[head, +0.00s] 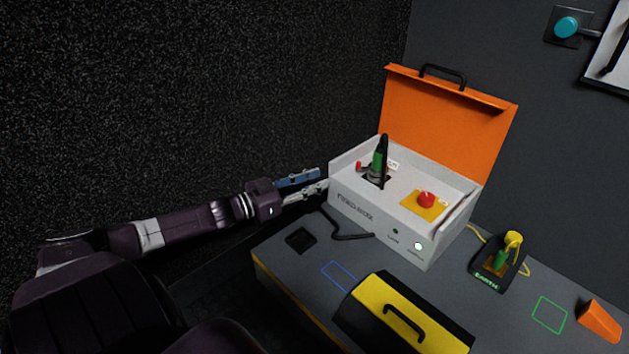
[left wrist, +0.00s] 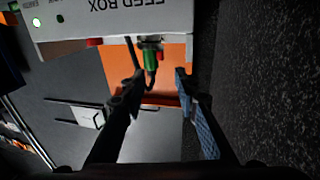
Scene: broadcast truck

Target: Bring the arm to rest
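My left arm (head: 180,226) reaches in from the left. My left gripper (head: 322,180) is beside the left side of the white feed box (head: 370,213). Its two fingers are apart with nothing between them; the left wrist view also shows the gripper (left wrist: 160,82) open. I cannot tell whether a fingertip touches the box. The box's orange lid (head: 445,120) stands open. A green and black lever or plug (head: 380,160) stands upright in the box's top, and shows in the left wrist view (left wrist: 151,60). My right gripper is not in view.
A red button (head: 426,199) on a yellow plate sits on the box. On the grey bench are a yellow and black case (head: 400,318), an earth clamp stand (head: 498,262) and an orange wedge (head: 600,321). A dark wall (head: 200,90) stands behind the arm.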

